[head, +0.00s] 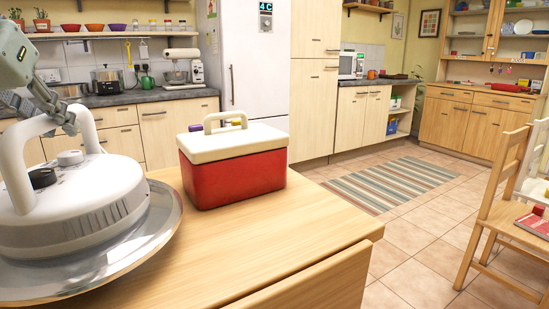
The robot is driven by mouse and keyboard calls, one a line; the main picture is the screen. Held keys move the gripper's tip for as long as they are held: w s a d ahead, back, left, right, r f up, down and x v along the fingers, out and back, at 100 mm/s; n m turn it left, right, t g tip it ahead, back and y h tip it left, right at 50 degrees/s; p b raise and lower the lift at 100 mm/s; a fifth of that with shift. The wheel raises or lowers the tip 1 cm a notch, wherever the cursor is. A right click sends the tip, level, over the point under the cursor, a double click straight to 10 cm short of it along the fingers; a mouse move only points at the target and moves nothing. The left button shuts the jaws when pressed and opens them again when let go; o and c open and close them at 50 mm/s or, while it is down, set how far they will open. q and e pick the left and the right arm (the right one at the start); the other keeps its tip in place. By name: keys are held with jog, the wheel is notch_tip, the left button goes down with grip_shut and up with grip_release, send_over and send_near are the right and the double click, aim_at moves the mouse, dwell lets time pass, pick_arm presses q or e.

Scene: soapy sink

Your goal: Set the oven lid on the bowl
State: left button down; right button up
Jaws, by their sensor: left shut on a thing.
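The oven lid (75,207) is a white dome with a large white arched handle and dark and grey knobs, at the left of the head view. My left gripper (62,118) comes in from the upper left and is shut on the lid's handle. A wide, shiny silver round rim (158,232) shows below the white dome. I cannot tell whether this rim belongs to the lid or to the bowl. No other part of the bowl can be made out. The lid's left side is cut off by the picture edge. My right gripper is not in view.
A red cool box (235,178) with a cream lid stands on the wooden table (240,245), right of and behind the oven lid. The table's front right is bare. A wooden chair (495,220) stands at the right, and a striped rug (385,183) lies on the floor.

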aim_at(42, 115)
pick_arm(q)
jog(key=shift+v, duration=1.85)
jog(key=shift+w+d+r, duration=0.1)
jog(key=shift+d+r, duration=0.05)
jog(key=shift+d, duration=0.05)
